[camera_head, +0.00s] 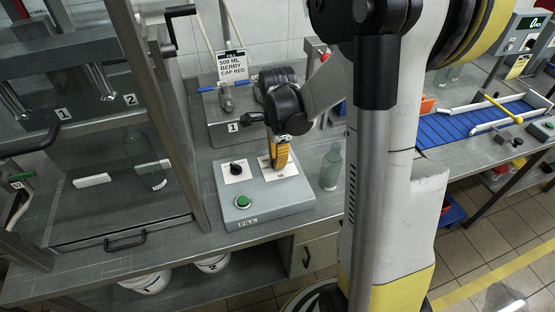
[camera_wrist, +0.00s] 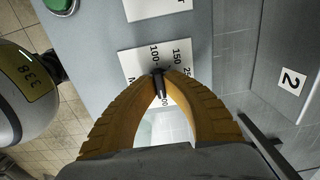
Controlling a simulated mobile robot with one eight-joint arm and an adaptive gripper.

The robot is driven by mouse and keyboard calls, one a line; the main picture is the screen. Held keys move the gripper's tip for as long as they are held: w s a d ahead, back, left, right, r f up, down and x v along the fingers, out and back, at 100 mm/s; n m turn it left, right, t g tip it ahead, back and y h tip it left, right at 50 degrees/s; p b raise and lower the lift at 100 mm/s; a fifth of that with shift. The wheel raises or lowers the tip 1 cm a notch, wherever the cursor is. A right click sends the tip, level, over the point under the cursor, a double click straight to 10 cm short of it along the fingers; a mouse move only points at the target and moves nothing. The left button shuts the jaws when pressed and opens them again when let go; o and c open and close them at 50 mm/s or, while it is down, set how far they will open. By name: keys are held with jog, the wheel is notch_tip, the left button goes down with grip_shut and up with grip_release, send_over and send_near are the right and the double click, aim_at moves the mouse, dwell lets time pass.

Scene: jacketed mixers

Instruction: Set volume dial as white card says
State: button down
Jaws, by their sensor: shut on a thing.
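The white card (camera_head: 231,66) stands behind the control box and reads 500 ml, berry, cap red. The grey control box (camera_head: 262,204) has a label plate with the black volume dial (camera_wrist: 158,83), whose scale shows 100, 150 and a partly hidden 25-something. My gripper (camera_head: 279,165) points down over this dial; in the wrist view its yellow fingers (camera_wrist: 158,75) are closed on the dial knob. The dial's pointer and part of the scale are hidden by the fingers, so I cannot tell the setting.
A second black dial (camera_head: 236,168) and a green button (camera_head: 243,201) marked FILL are on the same box. A clear bottle (camera_head: 331,167) stands close to its right. A glass-walled cabinet (camera_head: 120,190) is to the left, a blue conveyor (camera_head: 470,130) to the right.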

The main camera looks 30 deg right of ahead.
dwell(0.5)
jog(key=c, duration=1.5)
grip_release()
notch_tip(320, 180, up, 12)
jog(key=s+a+r+n+t, duration=0.1)
jog(key=s+a+n+t, duration=0.2)
jog(key=n, duration=0.7)
jog(key=s+a+r+n+t, duration=0.1)
jog(key=s+a+n+t, duration=0.3)
jog(key=s+a+n, duration=0.3)
jog(key=a+n, duration=0.3)
jog(key=n, duration=0.1)
jog(key=shift+s+a+r, duration=0.25)
jog(key=shift+s+r, duration=0.15)
